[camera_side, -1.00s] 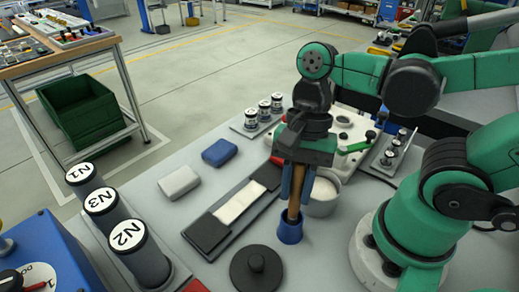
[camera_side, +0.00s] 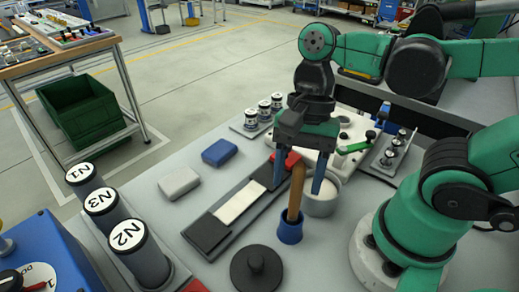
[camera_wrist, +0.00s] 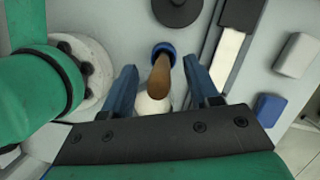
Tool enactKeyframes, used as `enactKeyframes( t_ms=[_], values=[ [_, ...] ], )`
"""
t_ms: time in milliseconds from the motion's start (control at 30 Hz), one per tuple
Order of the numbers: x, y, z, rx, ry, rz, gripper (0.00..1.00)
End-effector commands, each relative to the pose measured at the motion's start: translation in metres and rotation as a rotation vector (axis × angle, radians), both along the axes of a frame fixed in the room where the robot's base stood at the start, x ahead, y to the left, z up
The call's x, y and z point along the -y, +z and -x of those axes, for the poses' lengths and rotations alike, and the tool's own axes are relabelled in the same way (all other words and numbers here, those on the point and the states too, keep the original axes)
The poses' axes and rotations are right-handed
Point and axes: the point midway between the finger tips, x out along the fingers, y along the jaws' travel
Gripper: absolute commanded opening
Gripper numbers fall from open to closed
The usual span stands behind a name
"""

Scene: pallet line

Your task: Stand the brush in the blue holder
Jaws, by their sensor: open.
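The brush shows as a brown wooden handle (camera_side: 296,192) standing up out of the blue holder (camera_side: 290,231) in the side view, tilted slightly. Its lower end is inside the holder and hidden. My gripper (camera_side: 297,187) is open, with one blue finger on each side of the handle's upper part and clear gaps between. In the wrist view the handle (camera_wrist: 160,80) points up toward the camera between the spread fingers (camera_wrist: 165,80), and the blue holder (camera_wrist: 163,49) is at its far end.
A round black lidded disc (camera_side: 256,270) lies in front of the holder. A black tray with a white strip (camera_side: 240,203) lies left of it. A white-filled grey bowl (camera_side: 321,202) stands close behind right. White (camera_side: 179,183) and blue (camera_side: 220,152) blocks lie further left.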

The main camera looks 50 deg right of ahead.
Motion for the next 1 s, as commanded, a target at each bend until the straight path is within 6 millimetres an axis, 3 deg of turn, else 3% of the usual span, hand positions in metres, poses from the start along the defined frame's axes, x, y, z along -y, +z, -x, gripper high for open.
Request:
enactKeyframes(
  t_ms=[400, 600, 767, 900, 1000],
  values=[
    [0.022, 0.075, -0.009, 0.000, -0.002, 0.001, 0.54],
    [0.028, 0.093, -0.011, 0.005, 0.005, 0.001, 0.54],
    [0.036, 0.070, -0.031, 0.197, 0.191, 0.051, 0.54],
    [0.050, 0.036, -0.062, 0.508, 0.553, 0.209, 0.54],
    [0.058, 0.021, -0.079, 0.674, 0.803, 0.354, 0.54]
  ],
)
